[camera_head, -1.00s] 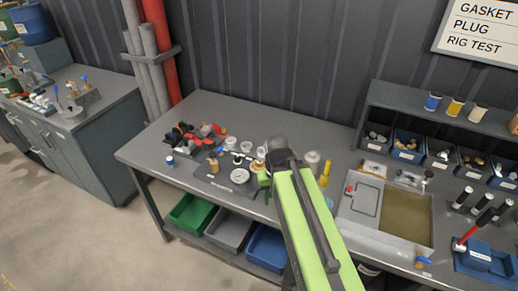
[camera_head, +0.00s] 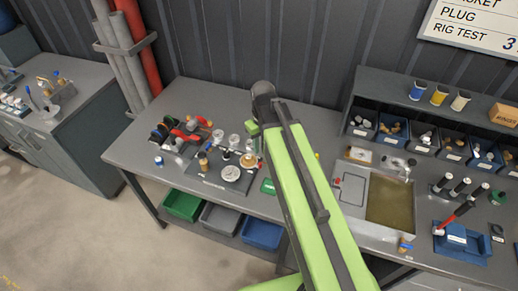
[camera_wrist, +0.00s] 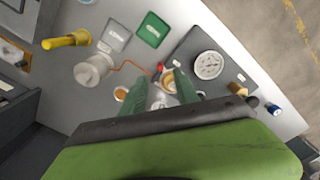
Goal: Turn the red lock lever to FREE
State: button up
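A small red part (camera_wrist: 159,68), perhaps the red lock lever, shows in the wrist view near my fingertips, beside the grey plate; its setting and any FREE mark are too small to read. My gripper (camera_wrist: 163,82) points down at the bench with its two green fingers apart. A round cup-like part with a tan centre (camera_wrist: 172,82) shows around the fingertips; I cannot tell whether they touch it. A white dial gauge (camera_wrist: 208,65) sits on the grey plate (camera_wrist: 188,50); the gauge also shows in the head view (camera_head: 233,173). My arm hides the area behind it there.
Red and black valve parts (camera_head: 188,130) lie at the bench's left rear. A clear jar (camera_wrist: 93,70), a yellow-handled tool (camera_wrist: 65,40) and a green card (camera_wrist: 152,30) lie around the gripper.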

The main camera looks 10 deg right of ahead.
notch_tip(320, 180, up, 4)
jog(key=p, duration=0.2)
send_over(260, 164)
jog(key=n, duration=0.1)
notch_tip(260, 164, down, 17)
jog(key=b, duration=1.8)
jog(key=shift+w+f, duration=0.15)
jog(key=shift+f, duration=0.05)
jog(key=shift+r, duration=0.1)
grip_shut()
